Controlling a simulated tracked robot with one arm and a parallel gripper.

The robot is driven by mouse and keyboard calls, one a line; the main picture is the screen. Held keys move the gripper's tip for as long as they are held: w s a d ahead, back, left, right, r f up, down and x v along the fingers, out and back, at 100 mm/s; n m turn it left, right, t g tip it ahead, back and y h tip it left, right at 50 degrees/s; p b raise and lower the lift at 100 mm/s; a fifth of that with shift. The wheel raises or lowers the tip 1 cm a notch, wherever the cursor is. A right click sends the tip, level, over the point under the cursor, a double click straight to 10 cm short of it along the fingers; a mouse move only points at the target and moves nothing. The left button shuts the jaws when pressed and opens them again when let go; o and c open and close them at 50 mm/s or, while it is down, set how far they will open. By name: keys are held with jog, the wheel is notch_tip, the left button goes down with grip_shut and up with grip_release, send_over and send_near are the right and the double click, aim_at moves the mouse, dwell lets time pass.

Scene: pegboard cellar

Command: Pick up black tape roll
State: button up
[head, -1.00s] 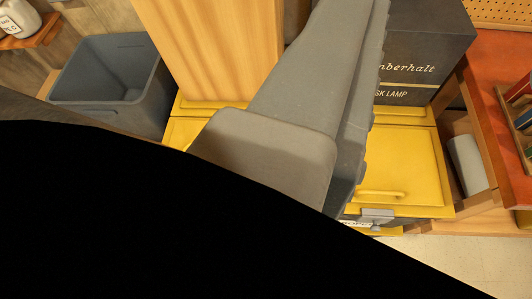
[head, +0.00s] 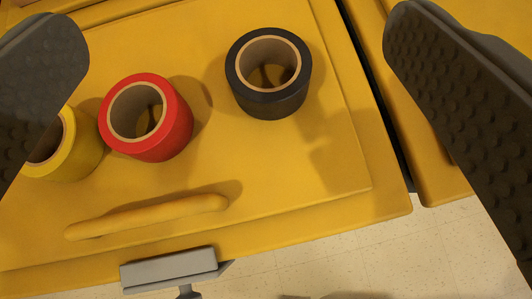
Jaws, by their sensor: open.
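The black tape roll (head: 268,95) lies flat on the yellow lid, upper middle of the head view, its hole facing up. A red tape roll (head: 170,132) lies to its left. My gripper (head: 237,50) is open, one dark studded finger at the left edge and one at the right. The black roll shows between the two fingers and nothing is held. How far the fingers are above the lid I cannot tell exactly.
A yellow tape roll (head: 70,150) sits left of the red one, partly hidden by the left finger. A raised yellow handle (head: 150,216) crosses the lid in front. A grey latch (head: 168,268) is on the front edge. Pale floor tiles (head: 400,250) lie below.

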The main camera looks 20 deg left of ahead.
jog(key=shift+h, duration=0.5)
jog(key=s+f, duration=0.1)
jog(key=f, duration=0.1)
jog(key=s+f, duration=0.1)
jog(key=f, duration=0.1)
jog(key=s+f, duration=0.1)
jog(key=f, duration=0.2)
jog(key=b, duration=0.1)
send_near(269, 50)
jog(key=x, duration=0.2)
jog(key=shift+w+a+f, duration=0.1)
jog(key=shift+w+a, duration=0.15)
jog(key=shift+a, duration=0.05)
jog(key=shift+b+x, duration=0.75)
jog(key=shift+x, duration=1.95)
jog(key=shift+d, duration=0.25)
jog(key=c, duration=1.1)
